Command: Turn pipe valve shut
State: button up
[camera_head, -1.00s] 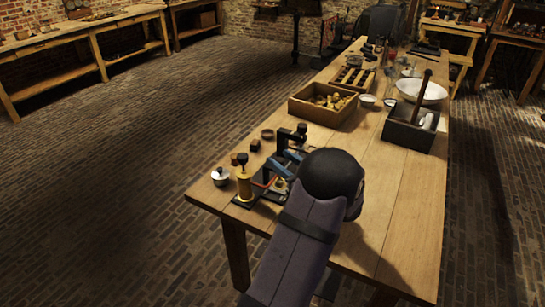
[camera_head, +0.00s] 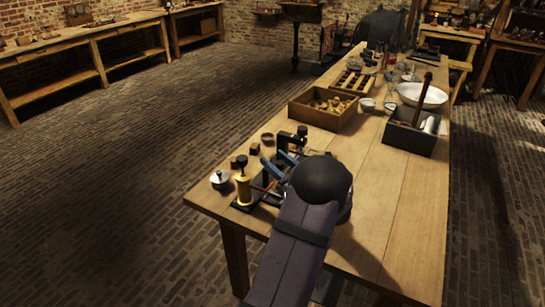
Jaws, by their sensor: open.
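My gripper (camera_head: 279,165) shows two blue fingers reaching out past my dark arm, spread apart with nothing seen between them. They are over a black apparatus at the near left of the table. This apparatus has a brass cylinder with a black knob (camera_head: 243,180) standing upright on a dark base (camera_head: 244,204), left of the fingers. A black upright fitting (camera_head: 292,138) stands just behind the fingers. I cannot tell which part is the pipe valve. My arm hides the right part of the apparatus, and contact with the fingers cannot be told.
A lidded pot (camera_head: 219,180) stands at the table's left edge. Small dark blocks (camera_head: 242,161) and a round dish (camera_head: 267,138) lie behind. A wooden box (camera_head: 324,118) and a dark crate (camera_head: 408,145) stand farther back. The table (camera_head: 385,200) is clear right of my arm.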

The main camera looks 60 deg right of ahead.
jog(key=shift+x, duration=1)
grip_shut()
jog(key=shift+w+a+n+t+y+b, duration=0.15)
jog(key=shift+n+t+y, duration=0.1)
jog(key=shift+n+y, duration=0.4)
jog(key=shift+s+a+n+t+y+b, duration=0.15)
jog(key=shift+n+t+y, duration=0.2)
jog(key=shift+y, duration=0.55)
jog(key=shift+w+a+n+t+y, duration=0.15)
jog(key=shift+a+n+t+y, duration=0.05)
jog(key=shift+n+y, duration=0.5)
grip_release()
jog(key=s+a+b, duration=0.1)
jog(key=s, duration=0.6)
jog(key=shift+s, duration=0.15)
